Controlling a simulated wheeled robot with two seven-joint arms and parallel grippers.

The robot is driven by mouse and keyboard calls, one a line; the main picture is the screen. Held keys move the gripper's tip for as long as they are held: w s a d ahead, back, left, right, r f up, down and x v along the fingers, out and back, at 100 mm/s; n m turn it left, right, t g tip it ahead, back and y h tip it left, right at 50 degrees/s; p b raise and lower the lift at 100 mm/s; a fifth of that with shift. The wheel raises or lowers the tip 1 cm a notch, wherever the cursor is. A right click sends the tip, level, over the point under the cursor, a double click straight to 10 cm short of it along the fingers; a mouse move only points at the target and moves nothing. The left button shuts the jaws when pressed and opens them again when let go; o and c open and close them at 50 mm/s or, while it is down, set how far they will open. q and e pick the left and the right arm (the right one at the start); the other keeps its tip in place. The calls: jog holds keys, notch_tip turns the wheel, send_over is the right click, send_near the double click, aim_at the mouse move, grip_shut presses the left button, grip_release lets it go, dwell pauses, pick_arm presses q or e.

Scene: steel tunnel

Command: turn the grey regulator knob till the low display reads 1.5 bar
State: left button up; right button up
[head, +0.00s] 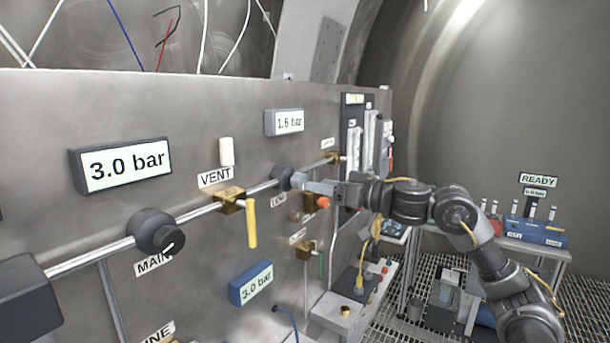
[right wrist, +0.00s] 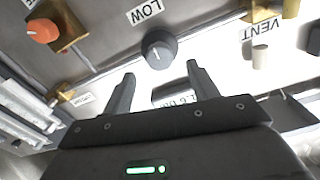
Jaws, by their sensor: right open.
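The grey regulator knob (head: 282,176) sits on the horizontal pipe of the steel panel. In the right wrist view the knob (right wrist: 158,48) has a white pointer line and a LOW label (right wrist: 146,12) beside it. The low display (head: 288,122) above it reads 1.6 bar; it shows partly behind the gripper in the right wrist view (right wrist: 172,97). My right gripper (head: 300,183) is open and empty, close to the knob. In the right wrist view its fingertips (right wrist: 160,72) stand on either side, just short of the knob. My left gripper is out of view.
A larger MAIN knob (head: 157,232) and a 3.0 bar display (head: 122,165) are further left. A VENT valve with a yellow lever (head: 252,222) and an orange knob (head: 323,202) flank the grey knob. A blue-framed display (head: 251,284) hangs lower. A bench (head: 530,245) stands at right.

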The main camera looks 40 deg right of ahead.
aim_at(303, 182)
jog(key=p+x, duration=0.2)
jog(key=x, duration=0.2)
jog(key=shift+d+r, duration=0.1)
jog(key=shift+r, duration=0.05)
jog(key=shift+x, duration=0.8)
jog(key=shift+s, duration=0.1)
